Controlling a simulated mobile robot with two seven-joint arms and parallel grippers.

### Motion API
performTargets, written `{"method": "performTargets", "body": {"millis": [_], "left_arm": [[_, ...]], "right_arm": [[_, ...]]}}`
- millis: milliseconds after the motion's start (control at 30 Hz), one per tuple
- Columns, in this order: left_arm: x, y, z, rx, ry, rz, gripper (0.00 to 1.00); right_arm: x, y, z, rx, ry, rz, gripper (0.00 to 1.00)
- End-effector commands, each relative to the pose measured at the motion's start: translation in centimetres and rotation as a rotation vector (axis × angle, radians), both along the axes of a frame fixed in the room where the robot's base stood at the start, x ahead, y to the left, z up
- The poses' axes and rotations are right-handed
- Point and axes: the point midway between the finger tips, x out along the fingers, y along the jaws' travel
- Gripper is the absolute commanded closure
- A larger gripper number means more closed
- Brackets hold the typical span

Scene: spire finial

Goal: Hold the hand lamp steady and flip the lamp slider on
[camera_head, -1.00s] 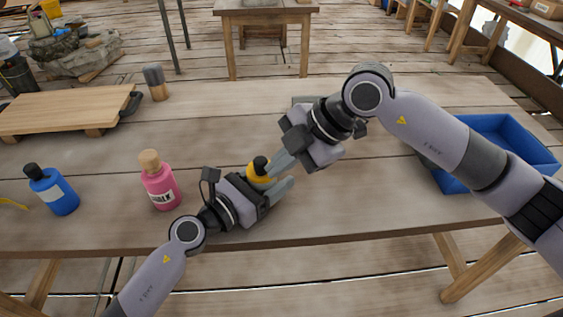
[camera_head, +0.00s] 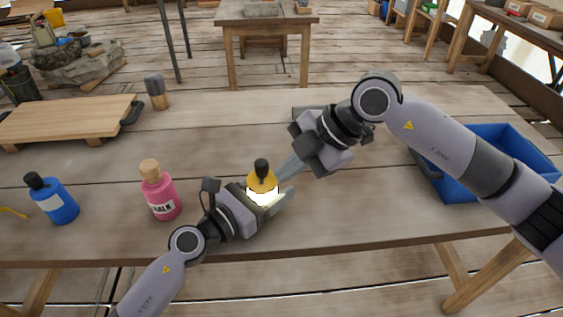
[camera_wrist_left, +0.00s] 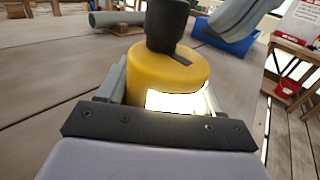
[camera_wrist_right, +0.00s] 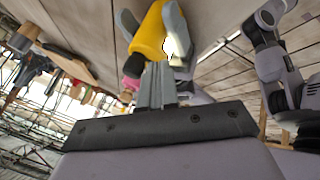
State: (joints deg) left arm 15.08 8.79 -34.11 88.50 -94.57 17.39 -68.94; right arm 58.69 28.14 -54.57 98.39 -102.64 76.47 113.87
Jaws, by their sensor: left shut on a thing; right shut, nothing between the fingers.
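The hand lamp (camera_head: 262,183) is yellow with a black top and stands upright at the middle of the workbench. Its front window glows bright white, also in the left wrist view (camera_wrist_left: 178,75). My left gripper (camera_head: 276,198) is shut on the lamp body, one finger on each side. My right gripper (camera_head: 286,167) is shut and empty, its fingertips just right of the lamp. In the right wrist view its closed fingers (camera_wrist_right: 157,85) point toward the yellow lamp body (camera_wrist_right: 149,35). I cannot tell whether they touch it. The slider itself is not clearly visible.
A pink chalk bottle (camera_head: 160,191) and a blue bottle (camera_head: 52,199) stand left of my left gripper. A wooden board (camera_head: 65,118) lies at the back left, near a dark-topped wooden tool (camera_head: 156,88). A blue bin (camera_head: 480,185) sits at the right, beyond my right arm.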

Motion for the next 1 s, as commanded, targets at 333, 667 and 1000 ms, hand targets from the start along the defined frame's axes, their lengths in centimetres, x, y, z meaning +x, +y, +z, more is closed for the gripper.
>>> {"method": "performTargets", "body": {"millis": [333,667,1000], "left_arm": [[0.0,0.0,-0.1,0.000,0.001,-0.001,0.70],[0.0,0.0,-0.1,0.000,0.001,0.000,0.70],[0.0,0.0,-0.1,0.000,0.001,0.000,0.70]], "right_arm": [[-2.1,-4.6,4.4,-0.001,-0.003,-0.001,1.00],[-2.7,-7.0,7.8,-0.001,0.000,0.001,1.00],[-2.7,-7.2,8.0,0.000,0.001,0.002,1.00]]}}
